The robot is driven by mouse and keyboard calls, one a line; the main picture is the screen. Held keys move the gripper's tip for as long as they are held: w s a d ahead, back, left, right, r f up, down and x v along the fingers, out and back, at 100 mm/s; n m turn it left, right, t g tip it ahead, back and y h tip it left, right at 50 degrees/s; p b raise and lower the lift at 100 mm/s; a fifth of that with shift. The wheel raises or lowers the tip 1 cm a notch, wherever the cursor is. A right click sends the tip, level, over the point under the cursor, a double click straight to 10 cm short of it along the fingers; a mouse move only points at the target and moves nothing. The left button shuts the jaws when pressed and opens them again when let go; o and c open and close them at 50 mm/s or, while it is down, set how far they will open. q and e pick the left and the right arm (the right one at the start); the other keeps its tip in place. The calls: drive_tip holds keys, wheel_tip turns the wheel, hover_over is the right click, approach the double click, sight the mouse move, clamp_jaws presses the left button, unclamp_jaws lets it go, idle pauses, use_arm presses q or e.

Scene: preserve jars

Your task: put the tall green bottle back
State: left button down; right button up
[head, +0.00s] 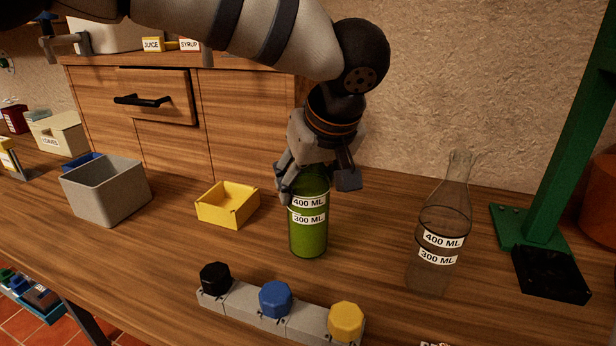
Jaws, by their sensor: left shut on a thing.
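The tall green bottle (309,232) is upright in the middle of the head view, with labels reading 400 ML and 300 ML. My left gripper (318,183) comes down from above and is shut on its upper part, hiding the neck and top. The bottle's base appears at or just above the wooden table (370,270); I cannot tell whether it touches. My right gripper is not in view.
A clear bottle (440,235) with the same labels stands to the right. A row of black, blue and yellow knobs (275,300) lies in front. A yellow bin (228,204) and grey bin (106,190) stand left. A green post (553,150) rises at right.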

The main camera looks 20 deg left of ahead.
use_arm(q)
drive_tip(key=shift+f, duration=0.35)
drive_tip(key=c, duration=0.6)
unclamp_jaws()
drive_tip(key=shift+o, duration=0.2)
drive_tip(key=shift+f, duration=0.15)
drive_tip(key=v, duration=1.2)
